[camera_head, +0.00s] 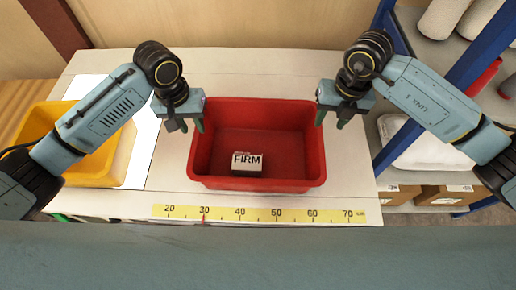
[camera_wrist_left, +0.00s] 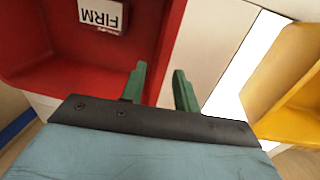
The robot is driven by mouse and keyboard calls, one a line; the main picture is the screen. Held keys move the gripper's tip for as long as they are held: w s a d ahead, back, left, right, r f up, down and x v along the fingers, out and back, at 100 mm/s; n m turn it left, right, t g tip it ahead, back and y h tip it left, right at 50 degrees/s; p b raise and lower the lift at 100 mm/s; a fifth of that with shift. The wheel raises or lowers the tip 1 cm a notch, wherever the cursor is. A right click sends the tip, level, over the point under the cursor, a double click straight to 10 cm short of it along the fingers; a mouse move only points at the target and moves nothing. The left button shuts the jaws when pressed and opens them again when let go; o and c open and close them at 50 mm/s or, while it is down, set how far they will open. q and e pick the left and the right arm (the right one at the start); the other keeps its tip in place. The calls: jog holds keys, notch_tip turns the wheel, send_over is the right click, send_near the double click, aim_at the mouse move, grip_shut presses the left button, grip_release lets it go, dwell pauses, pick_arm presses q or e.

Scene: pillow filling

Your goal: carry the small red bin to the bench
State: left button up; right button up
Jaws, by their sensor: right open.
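The small red bin (camera_head: 257,182) stands upright on a pale bench top in the head view. A white block labelled FIRM (camera_head: 246,163) lies inside it, near the front. My left gripper (camera_head: 191,127) is at the bin's left wall. In the left wrist view its green fingers (camera_wrist_left: 160,88) are apart, with the red wall (camera_wrist_left: 166,50) between them and a pale gap beside one finger. My right gripper (camera_head: 331,120) is open at the bin's right wall, fingers pointing down. Whether its fingers touch the wall cannot be told.
A yellow bin (camera_head: 97,172) stands at the left, partly behind my left arm. A yellow ruler (camera_head: 260,214) runs along the front edge. Blue shelving (camera_head: 480,55) with a white bag (camera_head: 425,150) and cardboard boxes (camera_head: 447,194) stands at the right. The surface behind the red bin is clear.

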aim_at(203, 145)
pick_arm(q)
jog(key=f, duration=0.6)
jog(key=d+f, duration=0.1)
jog(key=f, duration=0.3)
pick_arm(e)
jog(key=f, duration=0.6)
jog(key=a+f, duration=0.1)
jog(key=f, duration=0.3)
pick_arm(q)
jog(key=shift+c, duration=0.3)
pick_arm(e)
jog(key=shift+c, duration=0.3)
pick_arm(q)
grip_shut()
pick_arm(e)
jog(key=c, duration=0.7)
grip_shut()
jog(key=shift+a, duration=0.15)
pick_arm(q)
jog(key=shift+d, duration=0.1)
